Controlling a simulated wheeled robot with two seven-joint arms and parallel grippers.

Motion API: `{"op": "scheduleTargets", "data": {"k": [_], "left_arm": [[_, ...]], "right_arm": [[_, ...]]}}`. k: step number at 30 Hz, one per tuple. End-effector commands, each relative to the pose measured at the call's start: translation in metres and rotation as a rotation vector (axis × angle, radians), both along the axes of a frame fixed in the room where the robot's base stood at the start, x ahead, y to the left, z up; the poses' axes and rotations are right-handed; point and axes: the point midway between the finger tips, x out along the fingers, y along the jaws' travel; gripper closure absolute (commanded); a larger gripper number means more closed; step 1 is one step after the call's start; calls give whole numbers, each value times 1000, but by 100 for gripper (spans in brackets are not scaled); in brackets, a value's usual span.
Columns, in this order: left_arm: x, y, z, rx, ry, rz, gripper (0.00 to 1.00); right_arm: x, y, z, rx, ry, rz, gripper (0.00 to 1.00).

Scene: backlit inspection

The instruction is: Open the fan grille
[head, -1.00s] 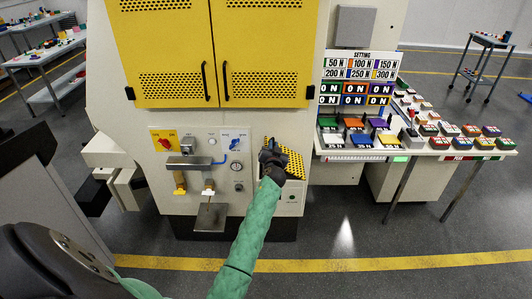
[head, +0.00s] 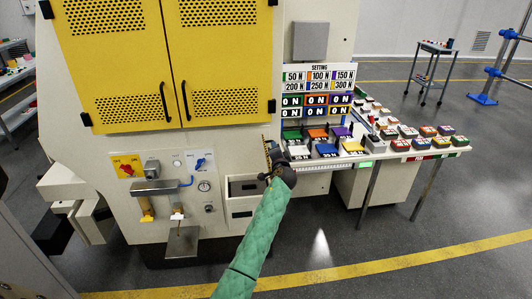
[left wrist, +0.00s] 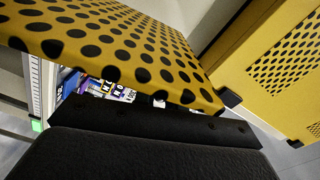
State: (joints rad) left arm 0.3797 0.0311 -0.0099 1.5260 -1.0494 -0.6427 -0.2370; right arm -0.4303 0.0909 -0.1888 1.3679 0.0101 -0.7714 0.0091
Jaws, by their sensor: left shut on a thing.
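The fan grille (head: 267,155) is a small yellow panel with round holes on the lower front of the machine. In the head view it stands out from the front and shows nearly edge-on. The recess (head: 243,187) beside it, with dark slots, is uncovered. My left gripper (head: 274,168) is dark, at the end of the green-sleeved arm, and shut on the grille near its lower part. In the left wrist view the grille (left wrist: 125,42) fills the top, just beyond the black gripper (left wrist: 150,135). The exact grip is partly hidden. My right gripper is out of view.
Large yellow doors (head: 165,62) with black handles stand above, shut. Knobs and a small metal shelf (head: 183,241) are left of the recess. A table (head: 410,155) of coloured blocks stands close on the right. The grey floor in front is clear.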

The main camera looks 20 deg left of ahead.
Motion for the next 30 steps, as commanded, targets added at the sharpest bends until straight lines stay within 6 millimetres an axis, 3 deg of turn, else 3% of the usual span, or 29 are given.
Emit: {"op": "scheduleTargets", "data": {"k": [9,23,24,26,30], "left_arm": [[9,-16,-5,75,51,-1,100],[9,-17,-7,84,58,-1,100],[9,-17,-7,84,58,-1,82],[9,-17,-6,84,57,-1,70],[10,-17,-5,84,55,0,67]], "right_arm": [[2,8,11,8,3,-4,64],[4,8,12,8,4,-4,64],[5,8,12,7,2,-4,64],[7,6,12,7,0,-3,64],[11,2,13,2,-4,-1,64]]}}
